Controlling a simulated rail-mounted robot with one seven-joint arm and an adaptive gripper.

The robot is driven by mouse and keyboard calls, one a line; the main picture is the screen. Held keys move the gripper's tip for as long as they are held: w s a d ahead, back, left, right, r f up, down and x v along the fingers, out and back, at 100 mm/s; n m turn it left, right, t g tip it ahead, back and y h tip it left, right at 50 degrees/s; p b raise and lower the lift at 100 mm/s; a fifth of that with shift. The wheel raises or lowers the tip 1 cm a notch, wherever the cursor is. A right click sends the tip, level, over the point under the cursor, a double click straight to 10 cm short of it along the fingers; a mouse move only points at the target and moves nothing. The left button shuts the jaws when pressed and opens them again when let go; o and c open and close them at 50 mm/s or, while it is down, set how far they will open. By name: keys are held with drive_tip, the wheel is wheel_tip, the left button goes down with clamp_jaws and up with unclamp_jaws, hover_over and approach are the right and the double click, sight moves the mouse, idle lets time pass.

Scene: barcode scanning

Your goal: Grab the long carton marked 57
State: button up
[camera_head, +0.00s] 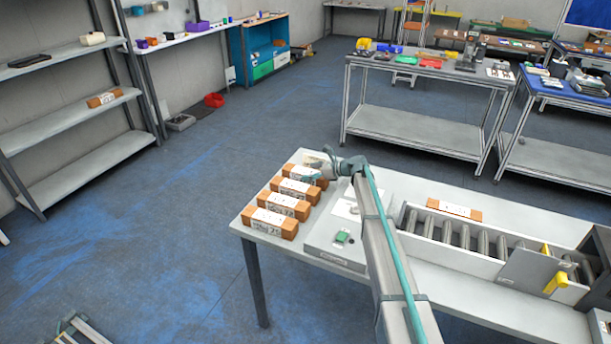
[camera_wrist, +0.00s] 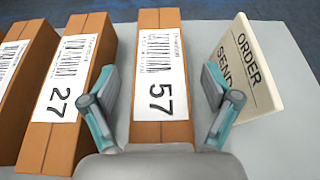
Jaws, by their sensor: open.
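The long carton marked 57 (camera_wrist: 160,115) is brown with a white barcode label and lies flat on the table in the wrist view. My gripper (camera_wrist: 160,95) is open, with one teal-tipped finger on each side of this carton. I see a gap between the carton and each finger; whether the fingers are level with its sides I cannot tell. In the head view my gripper (camera_head: 322,172) is over the far end of the carton row, and it hides much of the farthest carton there.
A carton marked 27 (camera_wrist: 72,90) lies just left of the 57 carton, with another beyond it. A cream sign reading "ORDER" (camera_wrist: 250,65) stands close to the right finger. The grey table (camera_head: 440,290) also bears a roller conveyor (camera_head: 470,235) with a carton (camera_head: 454,210) beside it.

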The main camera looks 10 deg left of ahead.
drive_tip(key=shift+a, duration=0.1)
drive_tip(key=shift+c, duration=0.3)
drive_tip(key=c, duration=1.6)
drive_tip(key=shift+r, duration=0.2)
